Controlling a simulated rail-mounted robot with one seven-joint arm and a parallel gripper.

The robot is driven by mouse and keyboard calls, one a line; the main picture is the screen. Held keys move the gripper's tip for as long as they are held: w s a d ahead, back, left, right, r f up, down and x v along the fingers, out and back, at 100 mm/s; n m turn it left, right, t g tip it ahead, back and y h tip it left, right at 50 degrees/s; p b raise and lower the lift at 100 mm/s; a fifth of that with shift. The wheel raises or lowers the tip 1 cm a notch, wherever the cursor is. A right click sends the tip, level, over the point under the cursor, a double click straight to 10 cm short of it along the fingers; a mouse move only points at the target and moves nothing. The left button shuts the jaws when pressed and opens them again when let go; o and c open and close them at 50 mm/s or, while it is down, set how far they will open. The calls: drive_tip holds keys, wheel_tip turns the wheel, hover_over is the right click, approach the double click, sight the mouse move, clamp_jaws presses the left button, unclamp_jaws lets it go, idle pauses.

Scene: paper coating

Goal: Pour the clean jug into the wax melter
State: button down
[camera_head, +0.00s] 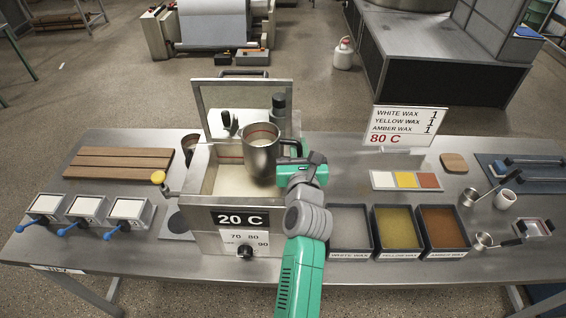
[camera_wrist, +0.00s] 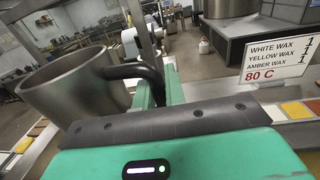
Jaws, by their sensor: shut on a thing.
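A steel jug (camera_head: 262,152) with a red line inside and a dark handle is held above the open wax melter (camera_head: 196,208). It looks close to upright, and its contents are not clear. My gripper (camera_head: 296,152) is shut on the handle, to the right of the jug. The jug (camera_wrist: 75,88) also shows at the left of the wrist view, with its handle between my fingers (camera_wrist: 150,82). The melter's lid (camera_head: 243,98) stands open at the back. Its display reads 20 C. The pale inside of the basin shows to the left of the jug.
Bins of white, yellow and amber wax (camera_head: 397,232) stand right of the melter. A sign (camera_head: 403,125) behind them lists one of each wax and 80 C. Three small trays with blue handles (camera_head: 87,208) and a slatted wooden board (camera_head: 135,162) lie at left.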

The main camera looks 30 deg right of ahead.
drive_tip(key=shift+d+r+n+p, duration=0.4)
drive_tip(key=shift+r+p, duration=0.15)
drive_tip(key=shift+r, duration=0.15)
drive_tip(key=shift+s+r+n+g+p, duration=0.15)
drive_tip(key=shift+r+n+p, duration=0.35)
drive_tip(key=shift+r+n, duration=0.1)
drive_tip(key=shift+s+r+n+g+p, duration=0.1)
drive_tip(key=shift+r+n+g+p, duration=0.05)
drive_tip(key=shift+r+n+p, duration=0.4)
drive_tip(key=shift+r+n+p, duration=0.45)
drive_tip(key=shift+p, duration=0.15)
drive_tip(key=shift+a+r+n+p, duration=0.1)
drive_tip(key=shift+r+n+p, duration=0.3)
drive_tip(key=shift+p, duration=0.2)
